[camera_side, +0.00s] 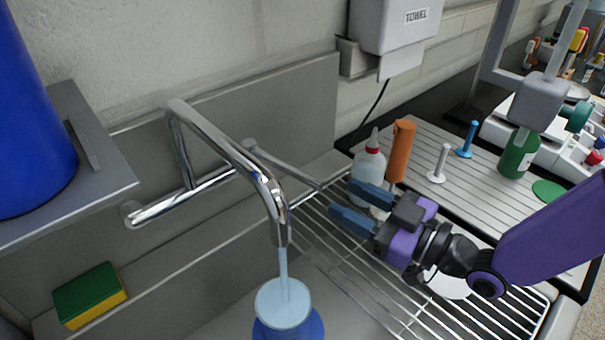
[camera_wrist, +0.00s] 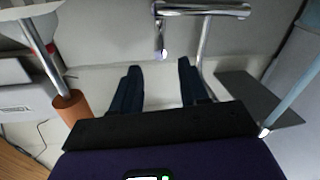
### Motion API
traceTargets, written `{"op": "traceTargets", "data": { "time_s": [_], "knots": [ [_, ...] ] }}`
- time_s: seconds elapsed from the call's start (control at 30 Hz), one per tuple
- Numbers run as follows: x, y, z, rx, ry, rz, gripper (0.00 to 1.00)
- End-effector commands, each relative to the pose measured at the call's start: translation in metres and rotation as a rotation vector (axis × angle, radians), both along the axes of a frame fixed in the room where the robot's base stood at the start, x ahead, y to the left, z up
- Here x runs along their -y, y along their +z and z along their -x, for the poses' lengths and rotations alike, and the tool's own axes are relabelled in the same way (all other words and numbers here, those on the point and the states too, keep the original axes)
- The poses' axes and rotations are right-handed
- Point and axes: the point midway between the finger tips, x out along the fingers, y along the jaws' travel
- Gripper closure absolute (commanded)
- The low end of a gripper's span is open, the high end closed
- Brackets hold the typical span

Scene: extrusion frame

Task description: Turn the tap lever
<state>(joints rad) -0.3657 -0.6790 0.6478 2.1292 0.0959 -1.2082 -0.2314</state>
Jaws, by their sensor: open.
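The chrome tap (camera_side: 180,195) is mounted on the wall, with a bent spout (camera_side: 235,155). Its straight lever (camera_side: 285,165) reaches out to the right; in the wrist view the lever (camera_wrist: 160,35) points toward me. A pale blue stream (camera_side: 283,275) runs from the spout into a blue vessel (camera_side: 290,328) at the bottom edge. My gripper (camera_side: 341,197) is open, its blue fingers just right of the lever's free end. In the wrist view the lever tip appears between and slightly beyond my fingertips (camera_wrist: 158,66). I see no clear contact.
A white squeeze bottle (camera_side: 368,165) and an orange cylinder (camera_side: 400,150) stand close behind my gripper. A wire rack (camera_side: 350,270) lies below it. A sponge (camera_side: 90,297) lies at the left, under a shelf (camera_side: 95,150) bearing a blue container (camera_side: 35,120). A towel dispenser (camera_side: 385,25) hangs behind.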

Motion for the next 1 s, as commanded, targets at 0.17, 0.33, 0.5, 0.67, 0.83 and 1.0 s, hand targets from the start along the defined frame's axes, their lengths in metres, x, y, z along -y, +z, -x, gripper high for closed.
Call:
{"op": "traceTargets", "data": {
  "time_s": [0.17,0.33,0.5,0.67,0.83,1.0],
  "knots": [
    [-0.022,0.000,-0.016,0.000,-0.001,0.000,0.56],
    [-0.042,0.000,-0.030,0.000,-0.001,-0.002,0.56],
    [-0.061,0.000,-0.043,0.001,-0.001,-0.001,0.56],
    [-0.073,0.000,-0.052,0.000,0.000,0.000,0.56],
    [-0.081,0.000,-0.058,-0.001,-0.001,-0.001,0.56],
    [-0.083,0.000,-0.059,-0.001,0.000,0.000,0.56]
  ]
}}
